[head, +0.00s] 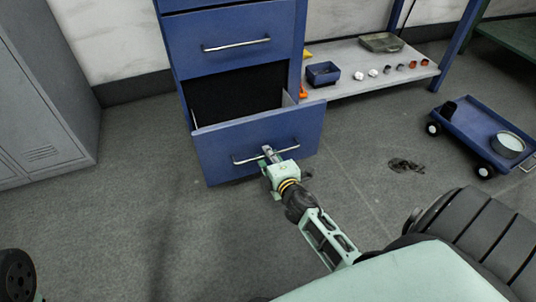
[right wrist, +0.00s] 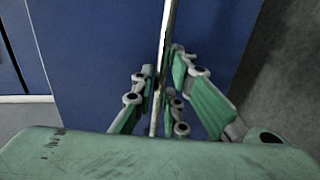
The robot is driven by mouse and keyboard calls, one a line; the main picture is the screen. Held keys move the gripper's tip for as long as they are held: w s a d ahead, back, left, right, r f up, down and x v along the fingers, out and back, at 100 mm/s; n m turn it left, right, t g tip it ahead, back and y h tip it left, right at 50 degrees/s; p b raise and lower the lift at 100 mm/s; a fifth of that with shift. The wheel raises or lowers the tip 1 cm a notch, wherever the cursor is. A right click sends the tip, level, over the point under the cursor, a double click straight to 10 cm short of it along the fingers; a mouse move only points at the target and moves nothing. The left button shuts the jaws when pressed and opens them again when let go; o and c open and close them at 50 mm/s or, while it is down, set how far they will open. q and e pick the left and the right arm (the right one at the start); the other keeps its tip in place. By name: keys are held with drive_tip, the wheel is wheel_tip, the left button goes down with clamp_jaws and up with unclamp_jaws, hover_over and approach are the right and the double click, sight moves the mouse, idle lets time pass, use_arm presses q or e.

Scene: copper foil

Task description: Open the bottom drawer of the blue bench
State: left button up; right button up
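The blue bench (head: 225,33) stands at the top centre of the head view. Its bottom drawer (head: 220,157) is pulled well out, with a dark interior showing behind the blue front. The drawer's metal handle (head: 287,150) runs across that front. My right gripper (head: 269,155) is at the middle of this handle. In the right wrist view, the green fingers of my right gripper (right wrist: 161,80) are closed on either side of the handle bar (right wrist: 165,35), against the blue drawer front (right wrist: 95,55). My left gripper is not in view.
The drawer above (head: 225,45) is shut. A low shelf (head: 350,88) at right holds a blue bin (head: 323,73) and small parts. A blue wheeled cart (head: 470,120) stands at right, a grey locker (head: 45,90) at left. The floor left of the drawer is clear.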

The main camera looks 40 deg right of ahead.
drive_tip(key=shift+o, duration=1.3)
drive_tip(key=v, duration=1.2)
drive_tip(key=shift+d, duration=0.1)
